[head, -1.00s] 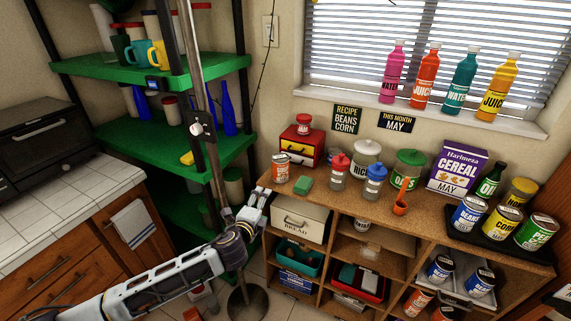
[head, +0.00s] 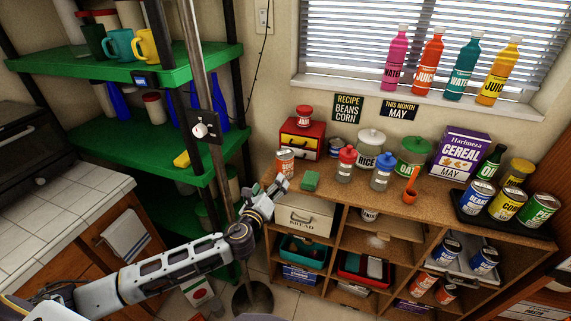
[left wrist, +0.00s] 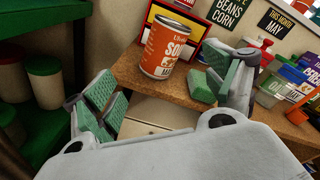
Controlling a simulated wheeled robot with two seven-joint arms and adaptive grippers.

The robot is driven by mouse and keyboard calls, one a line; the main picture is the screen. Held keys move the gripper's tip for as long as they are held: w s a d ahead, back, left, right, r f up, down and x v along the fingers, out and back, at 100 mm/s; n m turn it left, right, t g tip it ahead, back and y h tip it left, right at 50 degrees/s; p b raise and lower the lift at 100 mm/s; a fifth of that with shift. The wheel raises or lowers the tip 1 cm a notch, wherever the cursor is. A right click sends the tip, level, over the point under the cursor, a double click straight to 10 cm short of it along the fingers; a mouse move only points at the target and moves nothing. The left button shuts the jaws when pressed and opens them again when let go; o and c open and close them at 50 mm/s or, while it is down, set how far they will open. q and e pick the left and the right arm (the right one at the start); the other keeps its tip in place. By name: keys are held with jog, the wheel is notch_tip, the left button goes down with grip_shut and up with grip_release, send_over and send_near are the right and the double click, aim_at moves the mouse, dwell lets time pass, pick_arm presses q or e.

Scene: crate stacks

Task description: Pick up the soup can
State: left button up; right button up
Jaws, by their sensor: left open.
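The soup can (head: 285,163), orange with a white label, stands upright on the left end of the wooden shelf top. In the left wrist view the soup can (left wrist: 172,45) stands ahead of the jaws, near the shelf's front edge. My left gripper (head: 276,184) is open just in front of and below the can. In the left wrist view the gripper (left wrist: 165,95) has its green-padded fingers wide apart, with nothing between them; the can is beyond them. My right gripper is not in view.
A green sponge (head: 311,181) lies just right of the can. A red drawer box (head: 302,139) stands behind it. Jars, including a red-lidded one (head: 345,164), stand farther right. A bread box (head: 305,215) sits below the shelf top. A metal pole (head: 205,110) rises at left.

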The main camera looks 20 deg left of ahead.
aim_at(282, 164)
pick_arm(q)
jog(key=shift+w+d+r+m+t+h, duration=0.15)
jog(key=shift+r+m, duration=0.1)
jog(key=shift+m, duration=1.1)
jog(key=shift+r+m+t+h, duration=0.1)
jog(key=shift+r+m, duration=0.2)
jog(key=shift+m, duration=1)
jog(key=shift+w+d+r+m+t+h, duration=0.15)
jog(key=shift+r+m, duration=0.1)
jog(key=shift+m, duration=1.1)
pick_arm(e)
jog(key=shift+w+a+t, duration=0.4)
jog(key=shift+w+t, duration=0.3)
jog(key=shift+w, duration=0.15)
pick_arm(q)
jog(key=shift+a, duration=0.1)
jog(key=shift+w, duration=4.05)
jog(key=shift+w+d, duration=0.15)
jog(key=shift+d, duration=0.05)
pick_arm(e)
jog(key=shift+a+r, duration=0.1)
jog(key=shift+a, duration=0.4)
pick_arm(q)
jog(key=shift+w, duration=0.15)
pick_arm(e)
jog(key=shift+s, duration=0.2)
